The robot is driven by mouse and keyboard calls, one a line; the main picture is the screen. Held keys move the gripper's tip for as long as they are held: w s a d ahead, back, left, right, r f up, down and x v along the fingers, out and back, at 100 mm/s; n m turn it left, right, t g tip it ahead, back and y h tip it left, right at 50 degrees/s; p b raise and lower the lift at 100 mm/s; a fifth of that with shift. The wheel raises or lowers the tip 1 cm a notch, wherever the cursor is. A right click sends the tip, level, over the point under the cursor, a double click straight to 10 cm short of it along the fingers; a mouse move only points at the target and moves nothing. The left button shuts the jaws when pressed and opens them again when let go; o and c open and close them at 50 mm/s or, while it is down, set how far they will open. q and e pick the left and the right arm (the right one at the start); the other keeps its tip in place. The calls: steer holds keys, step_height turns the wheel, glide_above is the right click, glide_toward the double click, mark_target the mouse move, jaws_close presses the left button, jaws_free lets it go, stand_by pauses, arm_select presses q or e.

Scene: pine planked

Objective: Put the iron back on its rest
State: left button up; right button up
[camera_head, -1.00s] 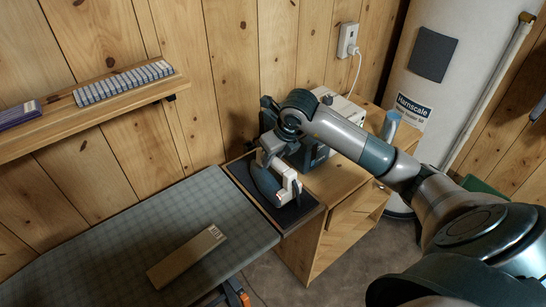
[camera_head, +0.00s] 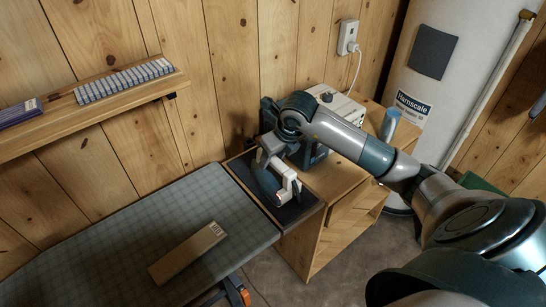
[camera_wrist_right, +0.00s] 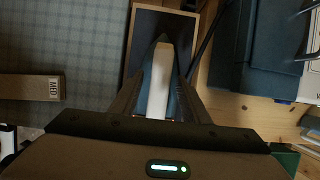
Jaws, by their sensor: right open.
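The iron (camera_head: 264,181) has a blue-grey body and a pale handle (camera_head: 291,189). It sits over the dark rest pad (camera_head: 304,214), which has a wooden frame and lies at the right end of the ironing board. My right gripper (camera_head: 274,160) is right at the iron. In the right wrist view the open fingers (camera_wrist_right: 161,98) stand on either side of the pale handle (camera_wrist_right: 161,75), with the blue body (camera_wrist_right: 149,62) below. The fingers partly hide the iron, and I cannot tell whether its whole sole touches the pad. My left gripper is not in view.
The grey checked ironing board (camera_head: 130,235) holds a long cardboard box (camera_head: 188,253). Dark blue equipment (camera_head: 316,152) and a pale box (camera_head: 343,105) stand behind the gripper on the wooden cabinet (camera_head: 335,220). A wall shelf (camera_head: 100,112) is at left.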

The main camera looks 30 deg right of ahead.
steer(key=b+v, duration=0.3)
steer(key=v, duration=0.7)
steer(key=shift+s+r, duration=0.15)
steer(key=shift+r, duration=0.1)
steer(key=shift+s+r, duration=0.3)
steer(key=shift+r, duration=0.35)
steer(key=shift+d, duration=0.1)
